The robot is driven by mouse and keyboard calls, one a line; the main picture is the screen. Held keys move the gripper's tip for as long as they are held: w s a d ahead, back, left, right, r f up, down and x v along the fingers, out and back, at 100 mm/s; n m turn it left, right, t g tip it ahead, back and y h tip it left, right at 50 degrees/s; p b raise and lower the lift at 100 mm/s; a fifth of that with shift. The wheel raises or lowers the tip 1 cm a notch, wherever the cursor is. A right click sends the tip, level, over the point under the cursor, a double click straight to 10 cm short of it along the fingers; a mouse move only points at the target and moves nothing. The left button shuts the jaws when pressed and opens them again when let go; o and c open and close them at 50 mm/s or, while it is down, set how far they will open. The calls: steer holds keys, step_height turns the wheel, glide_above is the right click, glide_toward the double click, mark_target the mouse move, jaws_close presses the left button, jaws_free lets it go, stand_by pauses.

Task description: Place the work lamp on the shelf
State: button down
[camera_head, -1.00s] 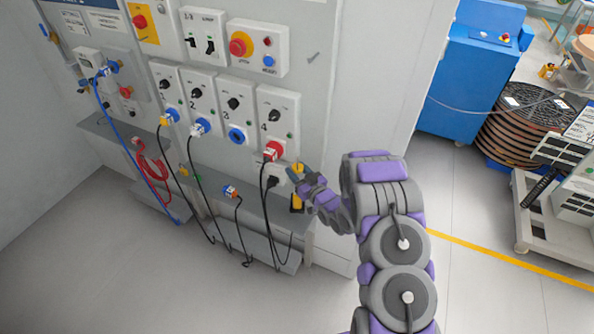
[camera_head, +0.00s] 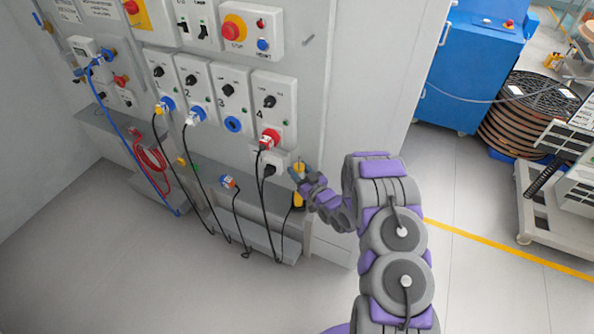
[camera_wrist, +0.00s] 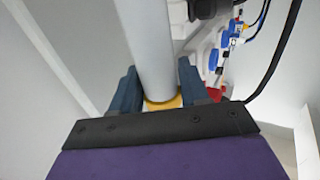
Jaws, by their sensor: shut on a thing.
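My gripper (camera_wrist: 160,88) is shut on the work lamp. In the wrist view the lamp (camera_wrist: 150,45) is a pale grey cylinder with a yellow ring, standing between the two dark fingers. In the head view only small yellow and dark parts of the lamp (camera_head: 298,169) show beside my gripper (camera_head: 305,181). The grey shelf (camera_head: 208,172) runs along the wall below the socket panels. My gripper is at the right end of this shelf. I cannot tell whether the lamp touches it.
Black cables hang from the plugs in front of the shelf, close to my gripper, including one from the red plug (camera_head: 268,139). A loose plug (camera_head: 228,182) is at the shelf's front. A blue cabinet (camera_head: 465,80) and cable reel (camera_head: 525,110) stand at the right.

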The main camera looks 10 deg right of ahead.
steer(key=shift+d, duration=0.15)
steer(key=shift+a+f, duration=0.35)
steer(key=shift+a, duration=0.2)
steer(key=shift+d, duration=0.1)
steer(key=c, duration=0.7)
jaws_free()
steer(key=shift+d+f, duration=0.1)
steer(key=shift+d, duration=0.2)
steer(key=shift+o, duration=1.1)
steer(key=shift+a, duration=0.25)
steer(key=p+v, duration=0.2)
steer(key=v, duration=1.5)
steer(key=shift+d, duration=0.2)
steer(key=shift+s+f, duration=0.1)
